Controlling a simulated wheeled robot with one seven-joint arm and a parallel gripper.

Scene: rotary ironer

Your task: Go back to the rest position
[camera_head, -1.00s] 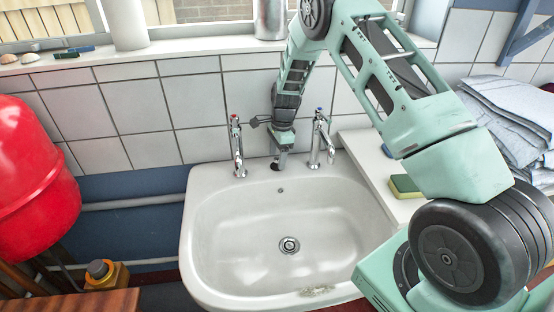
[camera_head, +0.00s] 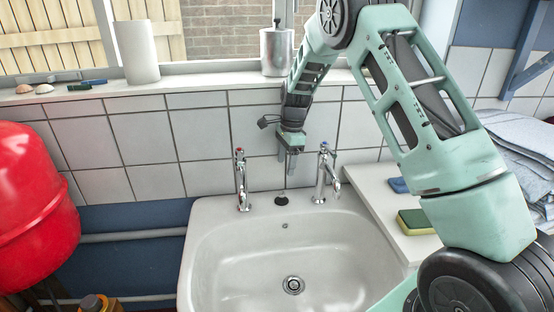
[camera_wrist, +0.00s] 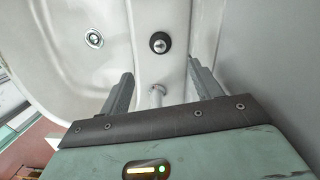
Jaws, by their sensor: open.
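My gripper (camera_head: 289,168) points down above the back ledge of the white sink (camera_head: 215,225), between the two taps. In the wrist view its two fingers (camera_wrist: 158,72) are apart with nothing between them. A round black plug (camera_head: 281,199) sits on the sink's back ledge below my gripper, apart from the fingers. The plug also shows ahead of the fingers in the wrist view (camera_wrist: 160,43). The drain (camera_head: 293,285) in the basin is uncovered.
The left tap (camera_head: 241,180) and right tap (camera_head: 322,175) stand close on either side. A green and yellow sponge (camera_head: 415,222) and a blue one (camera_head: 398,185) lie right. A metal canister (camera_head: 277,52) stands on the sill behind. A red tank (camera_head: 35,190) is at left.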

